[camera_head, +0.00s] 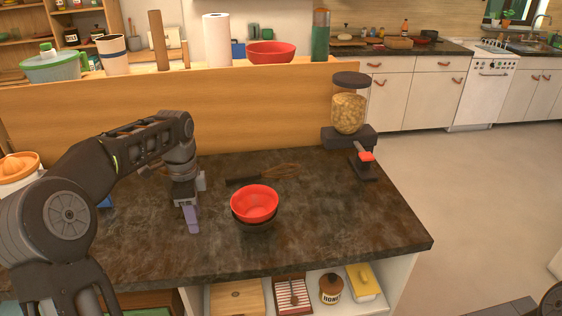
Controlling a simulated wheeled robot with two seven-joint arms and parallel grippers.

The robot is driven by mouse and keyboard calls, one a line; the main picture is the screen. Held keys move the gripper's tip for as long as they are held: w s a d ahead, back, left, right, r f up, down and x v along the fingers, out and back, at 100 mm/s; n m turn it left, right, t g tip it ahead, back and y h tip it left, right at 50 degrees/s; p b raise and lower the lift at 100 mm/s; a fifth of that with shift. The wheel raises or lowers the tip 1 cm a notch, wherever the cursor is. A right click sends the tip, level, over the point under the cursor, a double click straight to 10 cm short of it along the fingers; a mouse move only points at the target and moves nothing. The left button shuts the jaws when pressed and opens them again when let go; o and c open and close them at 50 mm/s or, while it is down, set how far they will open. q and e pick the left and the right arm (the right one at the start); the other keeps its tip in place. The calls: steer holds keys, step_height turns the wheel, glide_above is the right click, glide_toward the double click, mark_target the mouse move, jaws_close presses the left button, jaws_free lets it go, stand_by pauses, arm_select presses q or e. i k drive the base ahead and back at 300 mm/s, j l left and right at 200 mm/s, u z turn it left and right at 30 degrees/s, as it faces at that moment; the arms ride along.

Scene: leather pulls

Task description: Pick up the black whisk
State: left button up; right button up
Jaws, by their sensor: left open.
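The black whisk (243,180) lies flat on the dark stone counter (330,220), behind the red bowl. Its black handle points left and its brown wire end points right. My left gripper (191,212) is open and points down over the counter, to the left of the whisk handle and apart from it. A purple fingertip shows, and the gap between the fingers is hard to see. My right gripper is not in view.
A red bowl (255,202) sits in a dark bowl in front of the whisk. A food dispenser (349,112) stands at the back right. A wooden panel (240,115) rises behind the counter. The counter's front right is clear.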

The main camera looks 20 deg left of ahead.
mark_target(255, 176)
steer(key=i, duration=1)
